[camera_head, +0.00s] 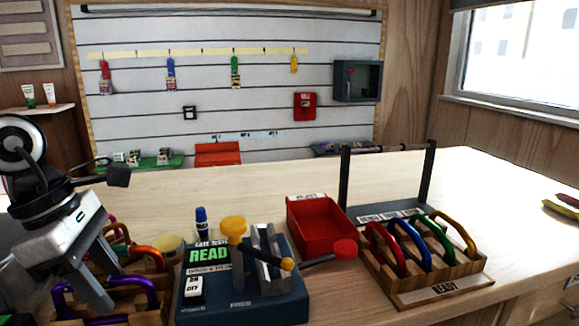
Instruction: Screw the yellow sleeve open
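My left gripper (106,284) comes in from the left, pointing down, its two fingers apart. It is above a wooden rack (95,308) at the left front that holds carabiners, among them a purple one (140,283) and an orange one (147,252). I see nothing clearly held between the fingers. A yellow carabiner (458,228) stands in the right wooden rack, beside green, blue and red ones. Its sleeve is too small to make out. A yellow knob (233,227) and a small yellow end piece (287,264) show on the dark blue fixture. My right gripper is not in view.
The dark blue fixture (245,309) with a metal clamp and a red-knobbed lever (345,249) stands at centre front. A red tray (318,232) is behind it. A dark bar frame (344,180) rises behind the right rack (440,275). The table's right side is mostly clear.

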